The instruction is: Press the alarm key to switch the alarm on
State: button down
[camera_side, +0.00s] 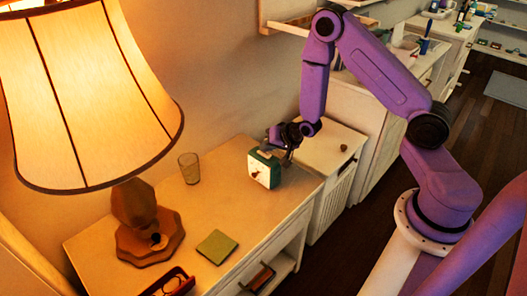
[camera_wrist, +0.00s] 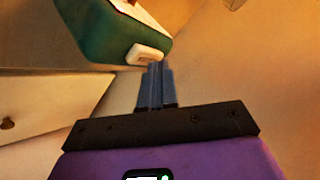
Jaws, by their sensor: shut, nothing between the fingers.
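A small green alarm clock with a white face (camera_side: 264,171) stands on the wooden nightstand in the side view. In the wrist view the green clock body (camera_wrist: 95,30) is at the upper left, with a pale key (camera_wrist: 146,54) sticking out of its side. My gripper (camera_side: 287,153) is at the top back of the clock in the side view. In the wrist view its fingers (camera_wrist: 156,72) are shut and empty, with the tips right by the key. I cannot tell whether they touch it.
The nightstand top (camera_side: 165,205) also holds a lit lamp (camera_side: 85,90), a glass (camera_side: 189,168), a green pad (camera_side: 217,246) and a red tray (camera_side: 168,284) with glasses. A white cabinet (camera_side: 325,150) stands just right of the clock.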

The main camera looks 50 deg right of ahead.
aim_at(267, 154)
jog(key=shift+r, duration=0.25)
jog(key=shift+r, duration=3)
